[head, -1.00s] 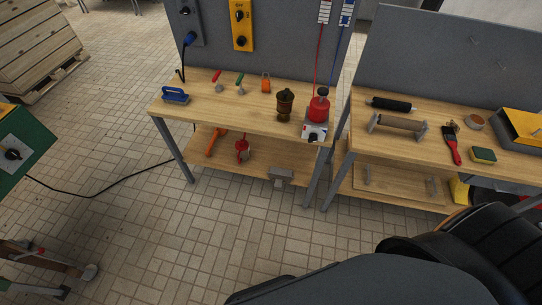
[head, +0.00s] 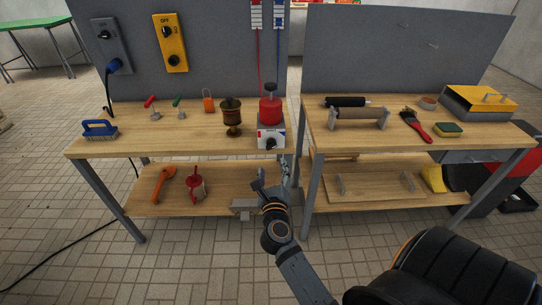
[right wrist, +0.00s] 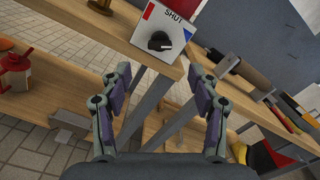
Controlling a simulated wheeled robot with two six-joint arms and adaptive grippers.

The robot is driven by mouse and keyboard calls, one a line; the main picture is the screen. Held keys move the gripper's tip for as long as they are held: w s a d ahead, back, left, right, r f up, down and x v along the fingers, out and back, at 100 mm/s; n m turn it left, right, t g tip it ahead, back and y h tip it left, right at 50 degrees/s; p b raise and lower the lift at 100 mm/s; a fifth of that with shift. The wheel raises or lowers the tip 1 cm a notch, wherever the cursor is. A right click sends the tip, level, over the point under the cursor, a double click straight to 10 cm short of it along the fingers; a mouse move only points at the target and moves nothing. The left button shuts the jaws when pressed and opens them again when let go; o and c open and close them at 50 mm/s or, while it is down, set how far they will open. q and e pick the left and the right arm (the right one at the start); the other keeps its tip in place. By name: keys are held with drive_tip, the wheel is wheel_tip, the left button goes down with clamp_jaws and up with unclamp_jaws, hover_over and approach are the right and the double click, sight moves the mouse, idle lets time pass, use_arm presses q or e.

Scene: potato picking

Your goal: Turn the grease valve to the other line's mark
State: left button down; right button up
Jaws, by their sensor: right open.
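The grease valve (head: 271,136) is a white box with a black knob at the front edge of the left bench, under a red pot (head: 270,108). In the right wrist view the knob (right wrist: 160,41) sits below the word SHUT, with a red mark at left and a blue mark at right. Which mark the knob points to is hard to tell. My right gripper (head: 273,178) is open and empty, below and in front of the valve, not touching it. It also shows in the right wrist view (right wrist: 160,84). My left gripper is out of view.
A brown grinder-like pot (head: 231,115) stands left of the valve. The right bench (head: 380,142) holds a roller, a red brush and a sponge. Bench legs and the lower shelf (head: 225,188) are close to my right gripper. A black chair (head: 440,270) stands at front right.

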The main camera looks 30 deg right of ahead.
sight(271, 147)
drive_tip(key=x, duration=1)
drive_tip(key=shift+w, duration=0.25)
drive_tip(key=c, duration=1.2)
